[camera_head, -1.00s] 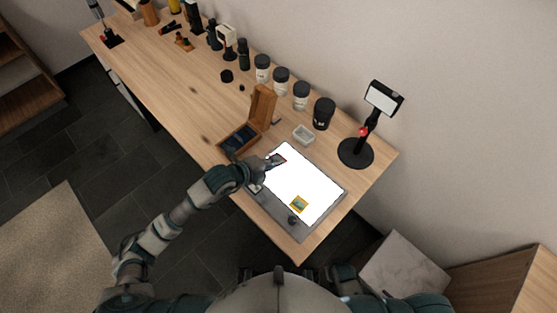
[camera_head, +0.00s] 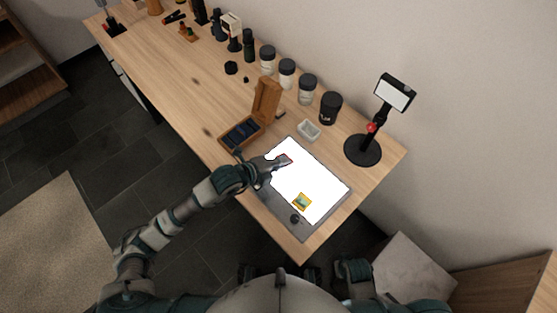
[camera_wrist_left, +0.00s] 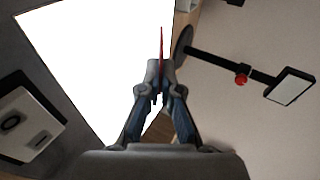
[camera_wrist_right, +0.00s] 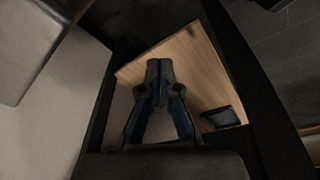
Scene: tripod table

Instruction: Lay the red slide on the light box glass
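The light box has a bright white glass (camera_head: 318,182) in a dark grey frame. My left gripper (camera_head: 282,161) is over the far left part of the glass, shut on the red slide (camera_head: 287,157). In the left wrist view the red slide (camera_wrist_left: 161,44) shows edge-on as a thin strip standing up between the fingertips (camera_wrist_left: 159,68). I cannot tell whether it touches the glass.
An open wooden box (camera_head: 264,100) with dark contents stands left of the light box. A small white dish (camera_head: 308,130) and several jars (camera_head: 329,108) are behind it. A lamp stand (camera_head: 363,150) stands at right. A dark knob (camera_head: 295,218) is on the near frame.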

